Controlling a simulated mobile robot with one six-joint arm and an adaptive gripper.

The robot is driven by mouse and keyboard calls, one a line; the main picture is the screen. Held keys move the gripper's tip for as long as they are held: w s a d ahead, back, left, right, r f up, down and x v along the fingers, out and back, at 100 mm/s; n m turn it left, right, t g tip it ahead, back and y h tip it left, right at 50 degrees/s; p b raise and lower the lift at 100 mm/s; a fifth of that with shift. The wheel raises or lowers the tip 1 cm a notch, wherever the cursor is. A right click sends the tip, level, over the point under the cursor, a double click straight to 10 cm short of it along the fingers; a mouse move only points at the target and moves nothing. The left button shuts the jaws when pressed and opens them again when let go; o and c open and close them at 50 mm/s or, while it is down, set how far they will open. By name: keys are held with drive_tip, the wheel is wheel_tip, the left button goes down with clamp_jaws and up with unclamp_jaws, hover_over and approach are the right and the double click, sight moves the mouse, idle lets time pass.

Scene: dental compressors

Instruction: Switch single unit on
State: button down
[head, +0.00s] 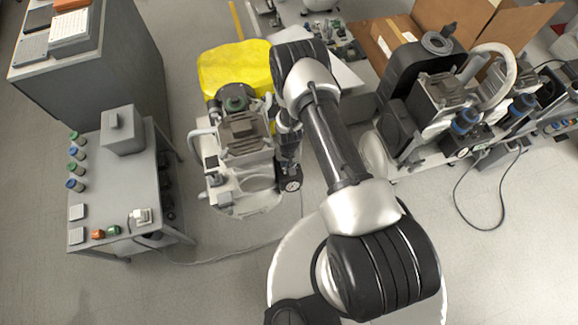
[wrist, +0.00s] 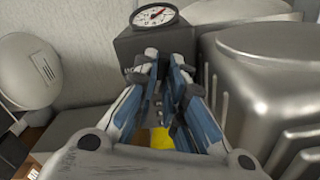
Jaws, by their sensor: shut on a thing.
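The single compressor unit (head: 240,150) stands on the floor left of my arm in the head view. A dark grey box with a white round dial gauge (head: 291,184) sits on its right side. In the wrist view, the gauge (wrist: 155,15) rises above the dark box (wrist: 152,40). My gripper (wrist: 162,62) has its blue-and-grey fingers close together at the front of this box. It is shut on a small part there, mostly hidden by the fingertips. In the head view, my wrist covers much of the contact area. The switch position cannot be seen.
A yellow item (head: 232,68) lies behind the unit. A grey table (head: 120,180) at left holds a box, bottles and a white plug (head: 142,217) with a cable along the floor. More compressors (head: 440,95) and a cardboard box (head: 455,15) stand right. Floor in front is mostly clear.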

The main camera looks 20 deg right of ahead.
drive_tip(key=m+b, duration=0.1)
drive_tip(key=m, duration=0.4)
drive_tip(key=shift+m+b, duration=0.3)
drive_tip(key=m, duration=0.4)
drive_tip(key=shift+m, duration=0.3)
drive_tip(key=c, duration=1.7)
unclamp_jaws()
drive_tip(key=shift+o, duration=0.2)
